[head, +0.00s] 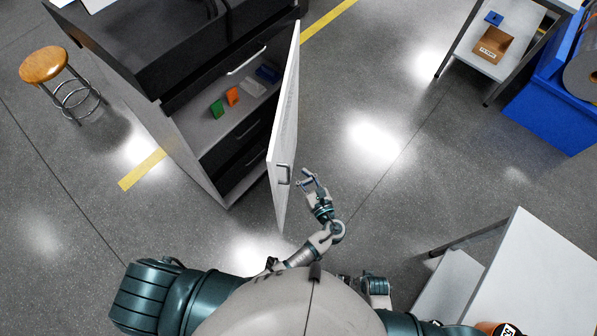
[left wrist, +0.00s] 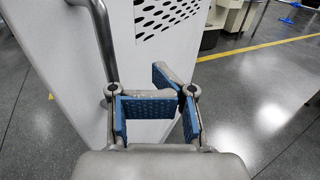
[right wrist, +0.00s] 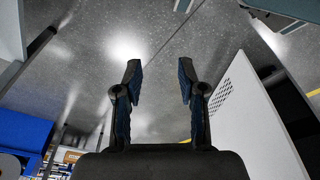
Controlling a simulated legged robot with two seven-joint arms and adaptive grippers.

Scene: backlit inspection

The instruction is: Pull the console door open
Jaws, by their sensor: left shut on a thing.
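The console door (head: 285,125) is a white panel standing well open on the dark console (head: 215,60), with shelves and drawers showing inside. Its grey handle (head: 284,174) is near the free end. My left gripper (head: 312,182) is at the door's handle side. In the left wrist view its blue-padded fingers (left wrist: 158,100) are curled shut close to the lower end of the handle (left wrist: 103,40). The grip on the handle is partly hidden by the fingers. My right gripper (right wrist: 158,80) is open and empty; the perforated door (right wrist: 250,115) shows to its right.
Green, orange and blue items (head: 232,97) sit on the console's shelf. A stool (head: 45,65) stands at left, a blue bin (head: 555,105) at upper right, a white table (head: 535,275) at lower right. The floor right of the door is clear.

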